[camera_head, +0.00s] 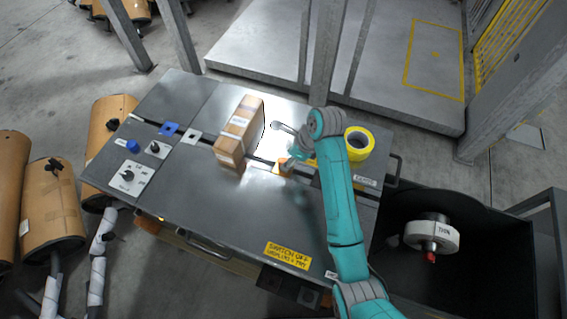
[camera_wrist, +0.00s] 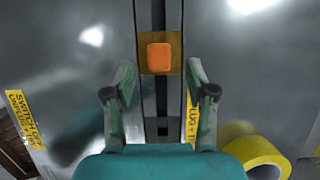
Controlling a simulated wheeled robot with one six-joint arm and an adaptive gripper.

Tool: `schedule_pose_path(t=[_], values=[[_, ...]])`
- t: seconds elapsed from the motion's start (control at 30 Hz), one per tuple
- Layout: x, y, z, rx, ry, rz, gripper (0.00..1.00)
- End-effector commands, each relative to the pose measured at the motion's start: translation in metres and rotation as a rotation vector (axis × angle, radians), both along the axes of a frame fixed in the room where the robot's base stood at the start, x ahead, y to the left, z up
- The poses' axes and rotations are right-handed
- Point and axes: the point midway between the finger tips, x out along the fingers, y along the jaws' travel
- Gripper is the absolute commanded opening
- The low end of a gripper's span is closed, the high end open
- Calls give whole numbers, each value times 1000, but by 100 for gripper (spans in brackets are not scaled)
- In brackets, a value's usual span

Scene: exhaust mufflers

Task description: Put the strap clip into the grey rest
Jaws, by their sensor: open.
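An orange rounded block (camera_wrist: 159,57), which looks like the strap clip, sits on a brownish square plate (camera_wrist: 176,48) over the dark slot in the metal bench top. My gripper (camera_wrist: 160,84) is open and empty. Its two fingers are apart on either side of the slot, with the orange block ahead between their tips in the wrist view. The grey rest (camera_head: 192,137) appears to be the pale grey square with a dark centre on the slot, left of the cardboard box in the head view.
A taped cardboard box (camera_head: 239,131) stands between the grey rest and my gripper. A blue square rest (camera_head: 169,129) lies farther left. A yellow tape roll (camera_head: 358,144) is at right. A black bin (camera_head: 475,235) adjoins the bench. The front bench top is mostly clear.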

Motion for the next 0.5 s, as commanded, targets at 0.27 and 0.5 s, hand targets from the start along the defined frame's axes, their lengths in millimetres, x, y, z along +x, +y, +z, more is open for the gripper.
schedule_pose_path(t=[0.27,0.5], values=[[6,17,-33,1,1,2,56],[7,18,-39,0,1,0,56]])
